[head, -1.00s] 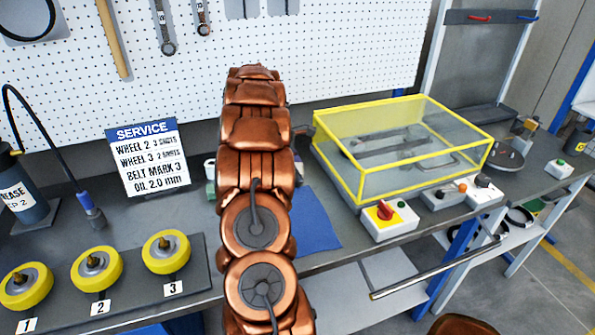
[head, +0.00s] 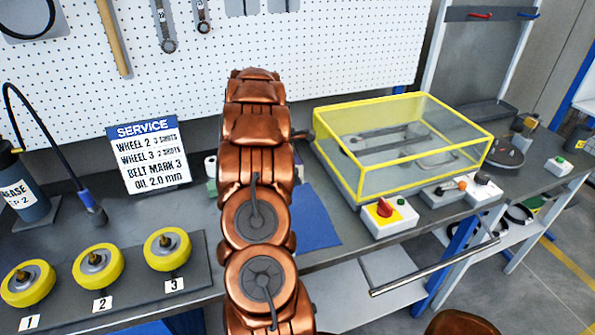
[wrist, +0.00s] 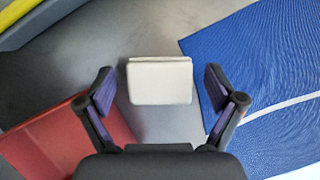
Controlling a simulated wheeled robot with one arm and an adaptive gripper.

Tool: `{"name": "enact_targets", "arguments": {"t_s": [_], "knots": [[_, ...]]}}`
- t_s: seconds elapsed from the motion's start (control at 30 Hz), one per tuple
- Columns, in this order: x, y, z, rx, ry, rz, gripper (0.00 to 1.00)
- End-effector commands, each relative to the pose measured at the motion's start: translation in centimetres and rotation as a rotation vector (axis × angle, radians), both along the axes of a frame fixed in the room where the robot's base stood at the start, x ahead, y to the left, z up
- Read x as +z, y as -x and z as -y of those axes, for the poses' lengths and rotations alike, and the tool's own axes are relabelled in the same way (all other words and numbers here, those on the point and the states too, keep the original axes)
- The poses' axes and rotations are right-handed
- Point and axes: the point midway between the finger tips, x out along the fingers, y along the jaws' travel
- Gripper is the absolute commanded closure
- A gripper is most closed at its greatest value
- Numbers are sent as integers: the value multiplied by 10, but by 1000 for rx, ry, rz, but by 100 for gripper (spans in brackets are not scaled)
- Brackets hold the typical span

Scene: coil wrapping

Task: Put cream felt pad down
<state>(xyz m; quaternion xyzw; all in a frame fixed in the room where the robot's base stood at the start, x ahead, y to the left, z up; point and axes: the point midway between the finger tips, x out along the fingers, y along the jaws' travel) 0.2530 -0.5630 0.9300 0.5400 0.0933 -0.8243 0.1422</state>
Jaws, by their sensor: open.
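The cream felt pad (wrist: 160,82) is a small pale block in the middle of the wrist view, over the grey bench top. My gripper (wrist: 159,88) is open, with one dark, purple-lined finger to each side of the pad. A clear gap shows between each finger and the pad. In the head view my own arm hides the gripper and the pad.
A blue mat (wrist: 265,70) lies right of the pad, and a red flat object (wrist: 65,140) lies to the left. In the head view, a yellow-framed clear guard (head: 400,145) stands right of my arm, and yellow wheels (head: 167,250) stand left.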

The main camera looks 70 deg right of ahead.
Motion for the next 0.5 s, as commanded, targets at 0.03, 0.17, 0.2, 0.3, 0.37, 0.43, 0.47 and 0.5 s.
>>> {"name": "enact_targets", "arguments": {"t_s": [0.03, 0.17, 0.2, 0.3, 0.37, 0.43, 0.47, 0.5], "knots": [[0, 0, 0, 0, 0, 0, 7], [1, 0, 0, 0, 0, 0, 7], [3, 0, 0, 0, 1, 0, 7], [9, -3, -1, 1, 2, 1, 7], [16, -7, -2, 1, 2, 1, 7], [27, -12, -3, 2, 5, 4, 7], [32, -14, -3, 2, 6, 3, 7], [39, -17, -4, 1, 6, 3, 7]]}}
